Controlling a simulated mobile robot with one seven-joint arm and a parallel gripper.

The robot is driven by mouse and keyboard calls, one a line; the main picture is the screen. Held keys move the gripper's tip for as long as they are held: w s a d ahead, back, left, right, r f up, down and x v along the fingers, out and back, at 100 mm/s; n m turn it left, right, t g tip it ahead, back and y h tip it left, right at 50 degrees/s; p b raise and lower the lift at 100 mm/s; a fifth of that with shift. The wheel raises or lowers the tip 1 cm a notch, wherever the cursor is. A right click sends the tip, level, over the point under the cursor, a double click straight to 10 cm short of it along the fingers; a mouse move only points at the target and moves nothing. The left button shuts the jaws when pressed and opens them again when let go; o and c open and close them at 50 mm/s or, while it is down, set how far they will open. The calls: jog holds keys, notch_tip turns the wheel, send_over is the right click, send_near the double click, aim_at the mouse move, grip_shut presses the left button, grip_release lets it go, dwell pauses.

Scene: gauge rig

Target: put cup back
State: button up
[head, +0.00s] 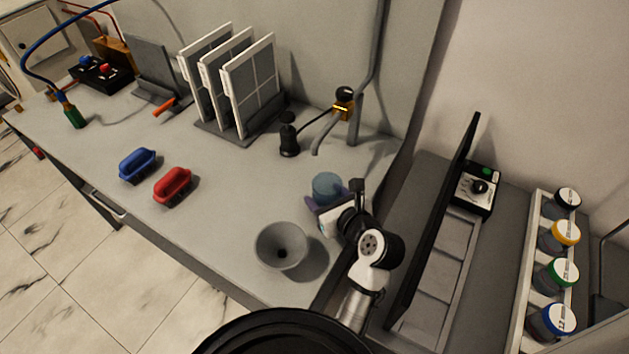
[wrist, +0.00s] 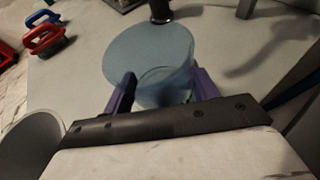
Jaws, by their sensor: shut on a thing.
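A translucent blue cup (head: 326,186) is between the fingers of my gripper (head: 312,205), over the right part of the grey bench (head: 225,225). In the wrist view the cup (wrist: 150,62) fills the space between the two purple fingers of my gripper (wrist: 160,92), which are shut on it. Its round face is turned toward the camera. I cannot tell whether the cup touches the bench. A grey funnel-shaped vessel (head: 282,246) stands on the bench in front of my gripper and to its left.
Red (head: 173,186) and blue (head: 137,165) handled blocks lie to the left. A black knobbed post (head: 289,136) and a rack of panels (head: 238,85) stand behind. To the right are a black upright panel (head: 436,220) and a rack of colour-lidded jars (head: 556,275). Bench between blocks and cup is clear.

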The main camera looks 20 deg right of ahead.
aim_at(320, 188)
jog(key=w, duration=0.2)
jog(key=w+a+p, duration=0.1)
jog(key=w, duration=0.2)
jog(key=shift+w+a+f+p, duration=0.15)
jog(key=shift+w+f+p, duration=0.15)
jog(key=shift+w+p, duration=0.1)
jog(key=shift+s+f, duration=0.1)
jog(key=shift+f, duration=0.2)
jog(key=shift+f, duration=0.15)
jog(key=o, duration=1)
jog(key=shift+c, duration=0.2)
jog(key=b+v, duration=0.1)
jog(key=v, duration=0.6)
jog(key=shift+s+r+b, duration=0.2)
jog(key=shift+s+b, duration=0.05)
jog(key=shift+b, duration=0.05)
